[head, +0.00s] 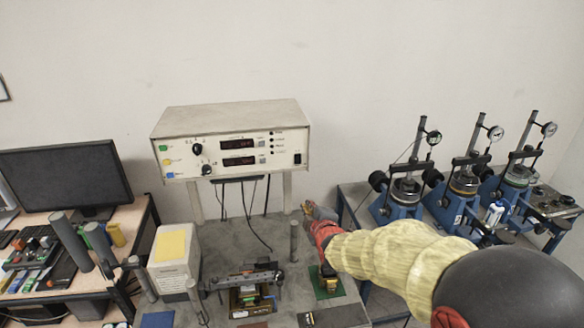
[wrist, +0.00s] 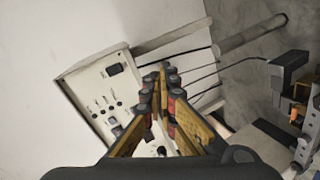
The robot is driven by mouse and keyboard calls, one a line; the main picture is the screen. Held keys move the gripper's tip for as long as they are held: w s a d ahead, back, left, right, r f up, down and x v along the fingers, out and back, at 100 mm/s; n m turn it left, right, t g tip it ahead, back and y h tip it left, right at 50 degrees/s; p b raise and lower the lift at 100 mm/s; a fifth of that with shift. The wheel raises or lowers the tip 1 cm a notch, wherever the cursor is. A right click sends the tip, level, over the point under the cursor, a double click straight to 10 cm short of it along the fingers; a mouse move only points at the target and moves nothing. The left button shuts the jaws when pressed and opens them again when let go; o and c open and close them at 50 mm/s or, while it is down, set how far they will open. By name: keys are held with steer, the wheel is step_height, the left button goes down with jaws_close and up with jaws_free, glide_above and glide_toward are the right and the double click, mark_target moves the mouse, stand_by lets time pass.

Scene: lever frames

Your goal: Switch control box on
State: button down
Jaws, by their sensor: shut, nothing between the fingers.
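The control box (head: 232,112) is a pale metal instrument on a stand against the wall. Its front has two dark red displays, black knobs, coloured buttons and a black rocker switch (head: 298,158) at the right end. In the wrist view the box's panel (wrist: 92,92) is tilted, with the black rocker switch (wrist: 115,69) near its upper end. My gripper (head: 308,208) is below and right of the box's right end, apart from it. In the wrist view my gripper (wrist: 162,72) is shut and empty, its tips right of the switch. The switch's position is too small to tell.
A grey bench (head: 225,239) below the box holds clamps, an upright post (head: 294,241) and a white box with a yellow top (head: 174,246). Black cables (head: 252,220) hang under the box. Blue machines with gauges (head: 465,183) stand right; a monitor (head: 66,177) stands left.

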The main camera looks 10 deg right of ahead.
mark_target(297, 164)
step_height(297, 164, up, 6)
steer(key=w+n+t, duration=0.1)
steer(key=n+t, duration=0.1)
steer(key=n, duration=0.1)
steer(key=shift+w, duration=0.2)
steer(key=w, duration=0.4)
steer(key=w+f+p, duration=0.1)
steer(key=w, duration=0.4)
steer(key=w+p, duration=0.1)
steer(key=w, duration=0.4)
steer(key=shift+f, duration=0.4)
steer(key=shift+f+t+b, duration=0.15)
steer(key=shift+t+b, duration=0.15)
steer(key=shift+b, duration=0.15)
